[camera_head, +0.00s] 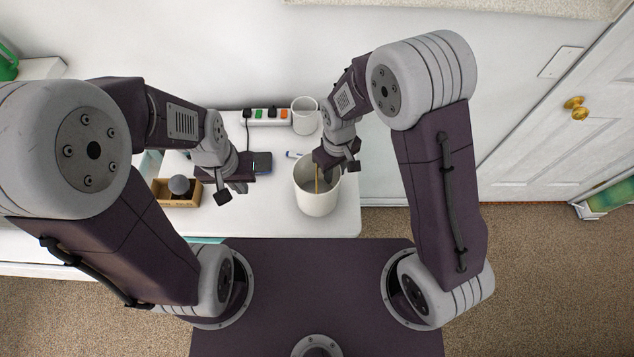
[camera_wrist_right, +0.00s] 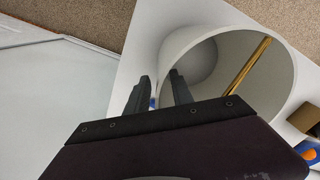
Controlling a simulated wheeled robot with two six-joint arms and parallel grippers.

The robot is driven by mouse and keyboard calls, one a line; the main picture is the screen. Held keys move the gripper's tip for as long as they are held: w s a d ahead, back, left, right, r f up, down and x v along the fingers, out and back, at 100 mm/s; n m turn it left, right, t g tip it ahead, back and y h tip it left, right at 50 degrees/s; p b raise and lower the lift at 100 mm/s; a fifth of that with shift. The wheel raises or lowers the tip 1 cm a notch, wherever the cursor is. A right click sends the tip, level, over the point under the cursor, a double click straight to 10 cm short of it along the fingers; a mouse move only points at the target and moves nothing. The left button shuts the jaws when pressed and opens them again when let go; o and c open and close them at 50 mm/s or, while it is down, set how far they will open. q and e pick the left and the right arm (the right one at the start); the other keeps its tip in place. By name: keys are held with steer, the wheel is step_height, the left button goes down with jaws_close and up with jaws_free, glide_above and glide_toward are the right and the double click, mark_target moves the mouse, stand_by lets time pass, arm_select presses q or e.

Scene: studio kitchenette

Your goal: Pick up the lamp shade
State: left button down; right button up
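The lamp shade (camera_head: 317,199) is a white, open-topped cylinder standing upright near the right end of the white table. A thin gold rod shows inside it. The shade also fills the upper right of the right wrist view (camera_wrist_right: 262,80). My right gripper (camera_head: 338,172) is at the shade's rim. In the wrist view its two fingers (camera_wrist_right: 160,92) are apart, with the rim's near edge appearing between them; whether they touch it I cannot tell. My left gripper (camera_head: 233,192) hangs empty over the table to the left of the shade, its fingers apart.
A smaller white cup (camera_head: 304,116) and a power strip (camera_head: 265,117) stand at the back by the wall. A marker (camera_head: 293,154) and a blue item (camera_head: 263,161) lie behind the shade. A wooden box (camera_head: 163,199) with a grey ball (camera_head: 179,184) is at the left.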

steer(key=shift+s+r, duration=0.1)
steer(key=shift+s, duration=0.05)
jaws_close()
stand_by(1.2)
